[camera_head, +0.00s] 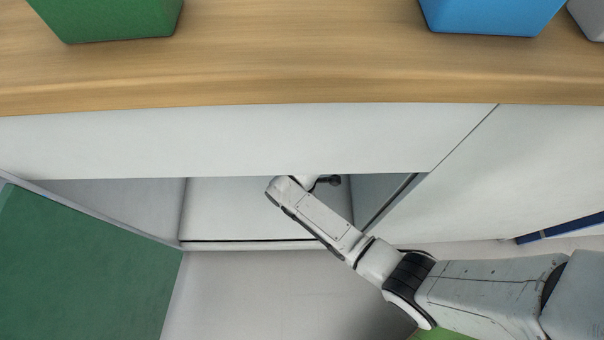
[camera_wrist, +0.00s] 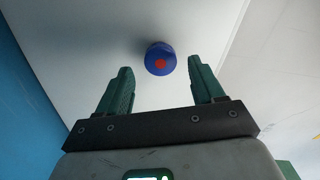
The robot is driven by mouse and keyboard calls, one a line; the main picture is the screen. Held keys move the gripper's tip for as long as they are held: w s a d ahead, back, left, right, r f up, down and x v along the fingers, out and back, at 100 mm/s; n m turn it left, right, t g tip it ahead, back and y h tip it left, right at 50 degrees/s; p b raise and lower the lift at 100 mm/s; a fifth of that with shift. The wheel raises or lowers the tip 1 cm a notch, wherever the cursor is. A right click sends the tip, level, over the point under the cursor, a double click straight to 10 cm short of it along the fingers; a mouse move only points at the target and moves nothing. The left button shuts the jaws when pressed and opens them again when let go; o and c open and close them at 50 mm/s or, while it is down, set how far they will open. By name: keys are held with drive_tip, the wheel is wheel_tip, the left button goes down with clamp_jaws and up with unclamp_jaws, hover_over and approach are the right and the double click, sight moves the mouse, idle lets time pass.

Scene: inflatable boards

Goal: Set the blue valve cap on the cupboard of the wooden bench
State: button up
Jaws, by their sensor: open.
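The blue valve cap (camera_wrist: 160,56), with a red-orange spot at its middle, stands on a white surface in the wrist view. My gripper (camera_wrist: 160,72) is open, its two green fingers apart. The cap shows between and just beyond the fingertips, and no finger visibly touches it. In the head view my arm reaches into the open cupboard (camera_head: 225,212) below the wooden bench top (camera_head: 250,72). The front panel hides most of my gripper there, and the cap does not show in that view.
A green bin (camera_head: 110,18), a blue bin (camera_head: 490,14) and a grey one (camera_head: 590,16) stand on the bench top. A green panel (camera_head: 85,265) stands at the lower left. A white front panel (camera_head: 220,140) hangs above the opening. The cupboard floor left of my arm looks clear.

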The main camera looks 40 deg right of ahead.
wheel_tip(320, 180, up, 7)
drive_tip(key=p, duration=0.3)
drive_tip(key=shift+r, duration=0.2)
drive_tip(key=shift+s, duration=0.1)
